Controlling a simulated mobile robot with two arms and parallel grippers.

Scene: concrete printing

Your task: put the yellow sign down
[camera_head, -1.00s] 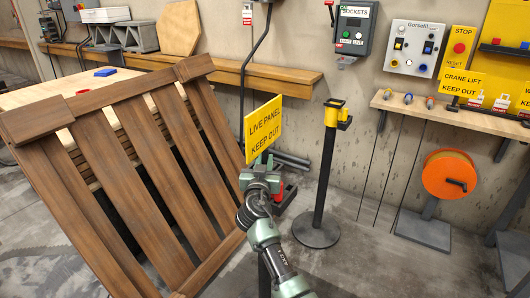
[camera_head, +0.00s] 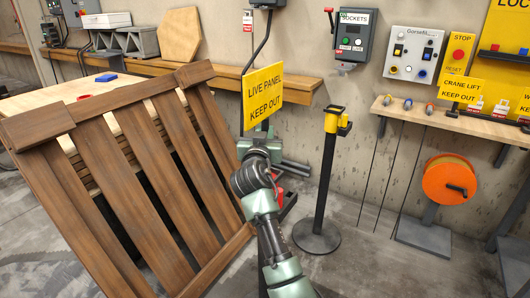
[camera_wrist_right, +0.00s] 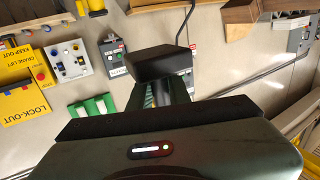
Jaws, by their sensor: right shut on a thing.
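The yellow sign (camera_head: 263,92) reads "LIVE PANEL KEEP OUT" and is held upright, slightly tilted, in front of the wall in the head view. My right gripper (camera_head: 262,136) is shut on it at its lower end, and the arm rises from the bottom of the picture. The fingers are partly hidden behind my wrist. In the right wrist view a dark block (camera_wrist_right: 160,63) shows at the fingers; I cannot tell whether it is part of the sign. My left gripper is not in view.
A slatted wooden panel (camera_head: 150,165) leans at the left. A wooden wall shelf (camera_head: 240,83) runs behind the sign. A black post (camera_head: 325,180) with a yellow top stands to the right. A right shelf (camera_head: 465,122) holds a "CRANE LIFT" sign (camera_head: 463,90); an orange reel (camera_head: 450,180) is below.

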